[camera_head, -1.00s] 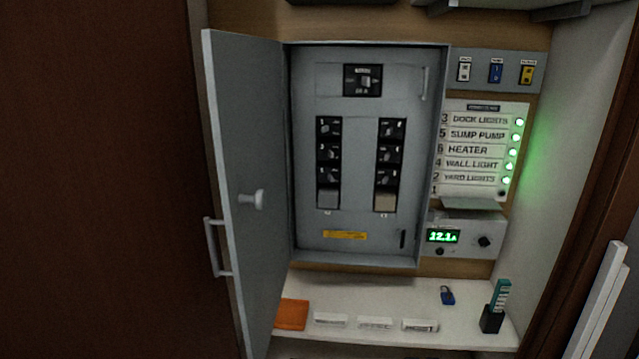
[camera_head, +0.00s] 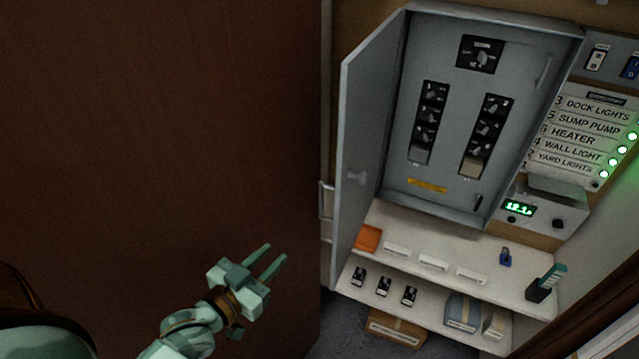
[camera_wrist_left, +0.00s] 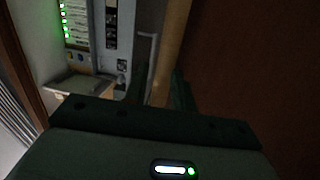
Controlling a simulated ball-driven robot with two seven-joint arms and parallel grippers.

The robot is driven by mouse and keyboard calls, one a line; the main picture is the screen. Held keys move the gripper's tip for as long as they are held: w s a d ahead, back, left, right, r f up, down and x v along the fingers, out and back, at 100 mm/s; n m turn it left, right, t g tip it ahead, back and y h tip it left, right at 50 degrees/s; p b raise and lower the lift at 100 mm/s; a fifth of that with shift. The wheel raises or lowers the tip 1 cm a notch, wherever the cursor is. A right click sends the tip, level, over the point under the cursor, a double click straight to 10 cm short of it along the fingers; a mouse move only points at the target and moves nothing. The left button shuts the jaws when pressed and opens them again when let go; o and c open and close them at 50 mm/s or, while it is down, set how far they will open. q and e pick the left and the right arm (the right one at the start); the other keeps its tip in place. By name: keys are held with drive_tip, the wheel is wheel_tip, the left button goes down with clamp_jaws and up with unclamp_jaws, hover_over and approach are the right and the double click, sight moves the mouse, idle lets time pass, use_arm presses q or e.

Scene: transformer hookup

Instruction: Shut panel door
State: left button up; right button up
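The grey panel door (camera_head: 372,130) stands swung open on the left side of the grey breaker panel (camera_head: 455,195). My right gripper is not in view.
A brown wooden surface (camera_head: 160,120) fills the left. A white shelf (camera_head: 430,245) below the panel holds an orange item (camera_head: 368,238), white labels and a blue padlock (camera_head: 505,257). A lower shelf (camera_head: 345,285) holds black parts. A label board (camera_head: 590,135) with green lights is right of the panel.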

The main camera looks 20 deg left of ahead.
use_arm(q)
wheel_tip(320, 180, up, 5)
drive_tip(key=d+t, duration=0.1)
drive_tip(key=p, duration=0.3)
hover_over(321, 216)
drive_tip(key=shift+w+a+f, duration=0.15)
drive_tip(key=shift+w+f, duration=0.15)
clamp_jaws()
